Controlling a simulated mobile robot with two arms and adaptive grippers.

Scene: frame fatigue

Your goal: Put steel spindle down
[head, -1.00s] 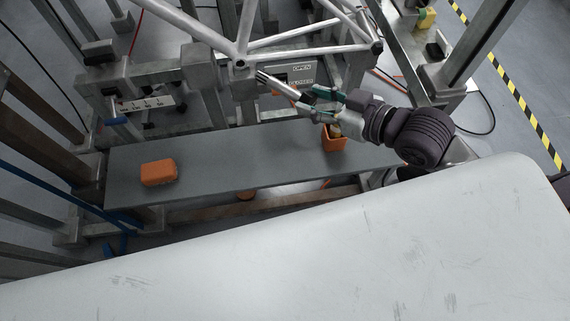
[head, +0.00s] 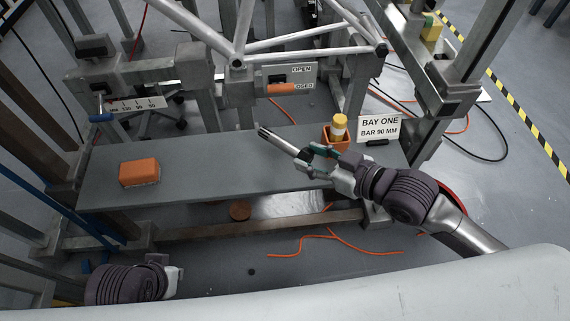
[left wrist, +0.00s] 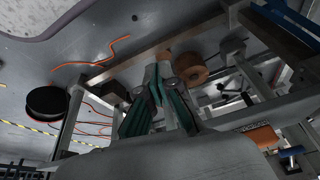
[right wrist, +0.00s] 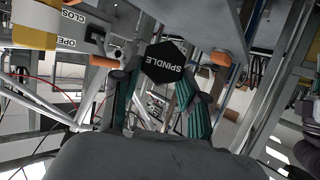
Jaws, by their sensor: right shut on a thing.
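The steel spindle (head: 278,141) is a bare metal rod in the head view, tilted and pointing up-left. My right gripper (head: 316,162) is shut on its near end and holds it over the grey bench (head: 220,172); I cannot tell the exact height. In the right wrist view the spindle's black hexagonal end (right wrist: 163,62), lettered SPINDLE, sits between the fingers. My left arm's wrist shows at the bottom left of the head view, in front of the bench. In the left wrist view my left gripper's fingers (left wrist: 158,72) are close together with nothing seen in them.
An orange-and-white block (head: 140,173) lies on the bench's left. An orange holder (head: 336,139) with a yellow-capped bottle (head: 339,127) stands at its right back, near the BAY ONE sign (head: 379,128). The metal frame (head: 238,62) rises behind. The bench's middle is clear.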

